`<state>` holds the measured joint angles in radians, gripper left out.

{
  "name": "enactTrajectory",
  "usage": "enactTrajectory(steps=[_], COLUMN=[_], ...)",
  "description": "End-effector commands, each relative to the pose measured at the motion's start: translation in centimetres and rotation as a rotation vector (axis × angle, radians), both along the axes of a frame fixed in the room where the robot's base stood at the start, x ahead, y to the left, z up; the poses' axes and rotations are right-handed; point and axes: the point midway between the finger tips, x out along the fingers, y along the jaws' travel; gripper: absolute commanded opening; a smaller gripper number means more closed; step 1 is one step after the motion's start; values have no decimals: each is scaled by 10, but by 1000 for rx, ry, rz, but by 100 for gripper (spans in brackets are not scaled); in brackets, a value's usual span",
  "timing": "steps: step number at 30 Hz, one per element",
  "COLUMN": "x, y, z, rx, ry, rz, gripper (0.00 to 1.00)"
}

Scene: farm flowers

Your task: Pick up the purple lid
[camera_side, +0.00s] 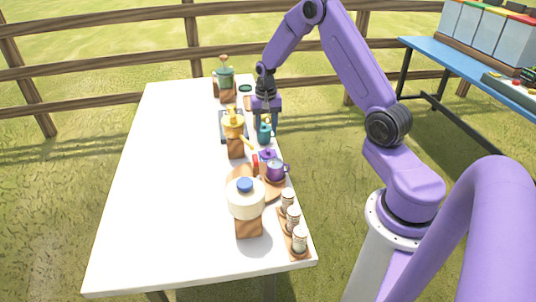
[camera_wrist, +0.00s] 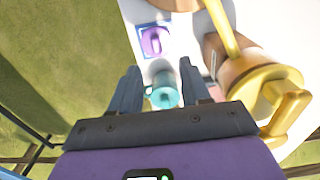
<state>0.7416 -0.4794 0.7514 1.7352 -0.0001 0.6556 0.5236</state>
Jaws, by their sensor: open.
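A small purple object that looks like the purple lid (camera_side: 268,155) sits near the right edge of the white table in the side view, just behind a purple mug (camera_side: 277,171). My gripper (camera_side: 265,120) points down, farther back along the table than the lid. In the wrist view its fingers (camera_wrist: 160,78) are apart, with a teal container (camera_wrist: 163,97) showing between them. Contact with it cannot be told.
A yellow-topped grinder (camera_side: 234,127) stands left of my gripper. A white-topped grinder (camera_side: 246,200) and several small jars (camera_side: 293,219) stand nearer the camera. A green-topped grinder (camera_side: 225,82) stands at the back. The left of the white table (camera_side: 165,190) is clear.

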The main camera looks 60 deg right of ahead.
Motion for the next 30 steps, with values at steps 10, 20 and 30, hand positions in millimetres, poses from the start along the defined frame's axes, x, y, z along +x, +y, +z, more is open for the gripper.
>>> enactTrajectory(steps=[10, 20, 30], x=[0, -3, -2], y=[0, -8, -8], z=[-44, -75, -97], rx=[0, 1, -1], ry=[0, 2, -1], rz=[0, 0, 0], gripper=[47, 47, 47])
